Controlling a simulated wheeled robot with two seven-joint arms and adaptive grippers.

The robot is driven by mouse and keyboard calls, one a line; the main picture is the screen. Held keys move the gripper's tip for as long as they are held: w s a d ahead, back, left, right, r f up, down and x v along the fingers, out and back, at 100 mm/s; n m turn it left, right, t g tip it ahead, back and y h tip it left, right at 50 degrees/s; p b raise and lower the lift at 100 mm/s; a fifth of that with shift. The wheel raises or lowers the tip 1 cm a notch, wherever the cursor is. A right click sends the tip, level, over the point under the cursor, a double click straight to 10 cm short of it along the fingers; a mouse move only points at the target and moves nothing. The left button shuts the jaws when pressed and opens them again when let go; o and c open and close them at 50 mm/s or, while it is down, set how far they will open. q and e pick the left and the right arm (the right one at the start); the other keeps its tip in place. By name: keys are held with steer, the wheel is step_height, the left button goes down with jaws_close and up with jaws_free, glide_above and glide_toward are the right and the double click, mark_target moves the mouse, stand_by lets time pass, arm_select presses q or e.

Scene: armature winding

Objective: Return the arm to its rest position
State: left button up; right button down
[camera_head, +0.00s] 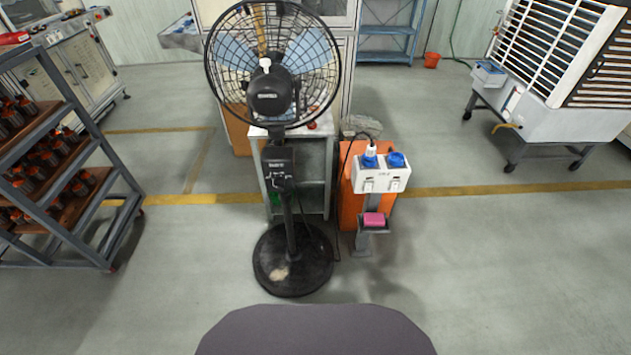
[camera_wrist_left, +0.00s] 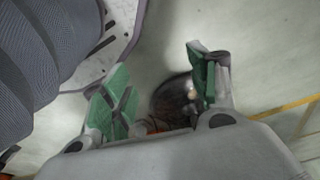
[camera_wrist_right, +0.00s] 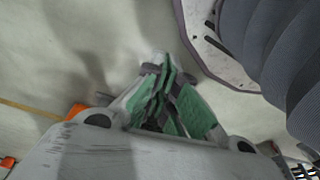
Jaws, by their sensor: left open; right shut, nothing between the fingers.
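My left gripper (camera_wrist_left: 160,90) shows in the left wrist view with its green-padded fingers spread wide and nothing between them. The grey floor and a dark round shape, which looks like the fan's base (camera_wrist_left: 172,98), lie beyond them. My right gripper (camera_wrist_right: 165,92) shows in the right wrist view with its green-padded fingers together and nothing held. Pale floor lies behind it. Neither gripper is in the head view. Part of my own body shows beside the fingers in both wrist views.
A black pedestal fan (camera_head: 292,262) stands ahead. A shelf rack (camera_head: 60,240) is at left, a wheeled cooler (camera_head: 560,120) at right. Floor at front right is clear.

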arm_select(q)
steer(key=s+a+r+p, duration=0.1)
steer(key=s+a+p, duration=0.1)
steer(key=s+p, duration=0.5)
steer(key=s+a+r+g+p, duration=0.1)
steer(key=s+a+p, duration=0.2)
steer(key=s+p, duration=0.4)
steer(key=s, duration=0.2)
steer(key=shift+s+a+y, duration=0.3)
steer(key=shift+s, duration=0.1)
arm_select(e)
steer(key=s+d+r, duration=0.1)
steer(key=s+d, duration=0.1)
steer(key=s, duration=0.6)
steer(key=s+d+r+g, duration=0.1)
steer(key=s+d, duration=0.2)
steer(key=s, duration=0.5)
steer(key=shift+s+d+h, duration=0.3)
steer(key=shift+s, duration=0.1)
arm_select(q)
steer(key=shift+r, duration=0.1)
arm_select(e)
steer(key=shift+r, duration=0.1)
